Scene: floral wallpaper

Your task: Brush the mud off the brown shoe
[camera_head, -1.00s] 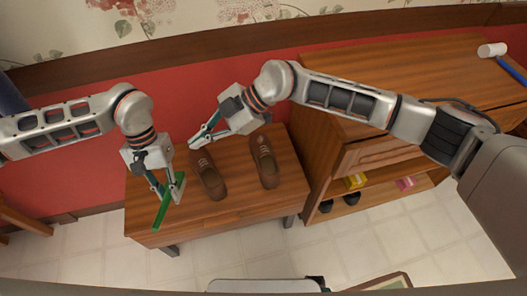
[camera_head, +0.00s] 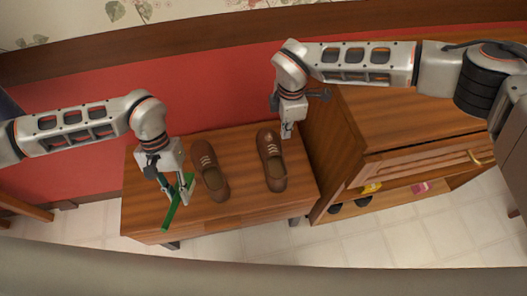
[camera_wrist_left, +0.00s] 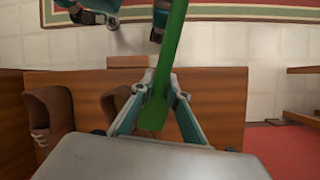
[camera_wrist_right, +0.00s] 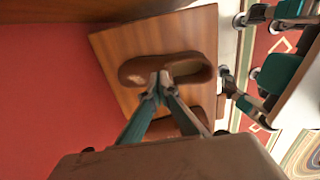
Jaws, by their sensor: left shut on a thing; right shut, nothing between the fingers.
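Two brown shoes, a left one (camera_head: 211,180) and a right one (camera_head: 272,172), stand side by side on a low wooden bench (camera_head: 150,195), toes toward the wall. My left gripper (camera_head: 179,194) is shut on a green brush (camera_head: 171,216), left of the left shoe; the brush also shows in the left wrist view (camera_wrist_left: 168,60). My right gripper (camera_head: 287,131) is shut and empty close to the toe end of the right shoe. In the right wrist view its fingertips overlap a shoe (camera_wrist_right: 190,70); I cannot tell whether they touch. Mud is not clearly visible.
A wooden cabinet (camera_head: 350,130) stands close to the right of the bench, with dark and coloured items on its lower shelf (camera_head: 400,190). A red wall (camera_head: 80,155) runs behind the bench. Bare bench top lies in front of the shoes.

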